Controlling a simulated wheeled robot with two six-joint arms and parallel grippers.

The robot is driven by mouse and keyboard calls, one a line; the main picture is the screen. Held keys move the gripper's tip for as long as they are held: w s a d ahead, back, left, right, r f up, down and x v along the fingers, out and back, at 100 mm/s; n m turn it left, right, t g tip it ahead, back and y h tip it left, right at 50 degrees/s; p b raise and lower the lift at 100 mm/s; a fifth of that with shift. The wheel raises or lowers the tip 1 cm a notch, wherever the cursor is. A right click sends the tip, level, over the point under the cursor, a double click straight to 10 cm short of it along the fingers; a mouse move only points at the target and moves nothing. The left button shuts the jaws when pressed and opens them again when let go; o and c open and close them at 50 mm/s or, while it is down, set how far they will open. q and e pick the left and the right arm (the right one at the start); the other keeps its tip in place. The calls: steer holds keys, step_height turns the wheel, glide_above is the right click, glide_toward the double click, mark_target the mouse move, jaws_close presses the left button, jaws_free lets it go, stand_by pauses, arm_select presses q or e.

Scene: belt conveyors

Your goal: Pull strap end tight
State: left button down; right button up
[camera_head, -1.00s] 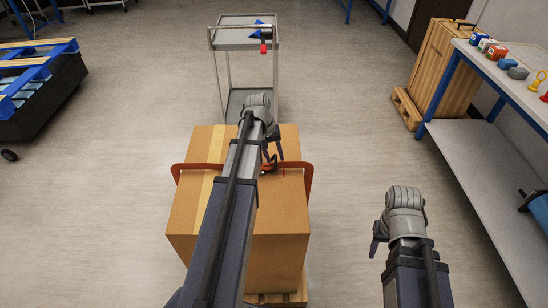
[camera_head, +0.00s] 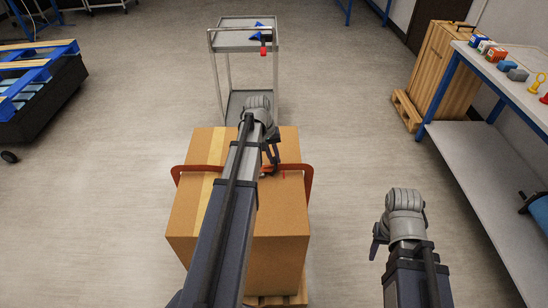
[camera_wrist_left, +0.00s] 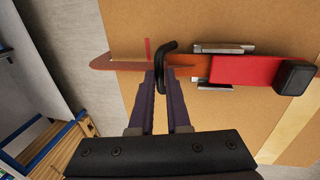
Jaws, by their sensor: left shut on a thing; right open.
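A large cardboard box (camera_head: 278,215) stands in front of me with an orange-red strap (camera_head: 308,180) around it, bowed out at both sides. My left gripper (camera_head: 274,160) is over the box top. In the left wrist view, its fingers (camera_wrist_left: 161,74) are close together at the strap, shut on the strap end beside a black bent piece (camera_wrist_left: 166,48). The fingers partly hide the grip. Right of them is a metal buckle (camera_wrist_left: 224,47) with a red lever (camera_wrist_left: 245,69) and black end block (camera_wrist_left: 295,78). My right gripper (camera_head: 376,243) is open and empty, right of the box.
A grey cart (camera_head: 232,42) stands behind the box. A workbench (camera_head: 465,165) with small items and a wooden crate (camera_head: 447,65) are at the right. A blue-framed rack (camera_head: 40,75) is at the left.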

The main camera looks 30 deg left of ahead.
stand_by(0.7)
arm_select(q)
steer(key=w+d, duration=0.1)
steer(key=d, duration=0.1)
steer(key=w+d, duration=0.2)
steer(key=d, duration=0.1)
steer(key=w+d, duration=0.2)
steer(key=d, duration=0.1)
steer(key=shift+w+d, duration=0.15)
steer(key=shift+d, duration=0.1)
steer(key=c, duration=0.9)
jaws_free()
steer(key=shift+r, duration=0.1)
steer(key=p+v, duration=0.7)
steer(key=shift+a+r+p, duration=0.1)
steer(key=shift+r+p, duration=0.2)
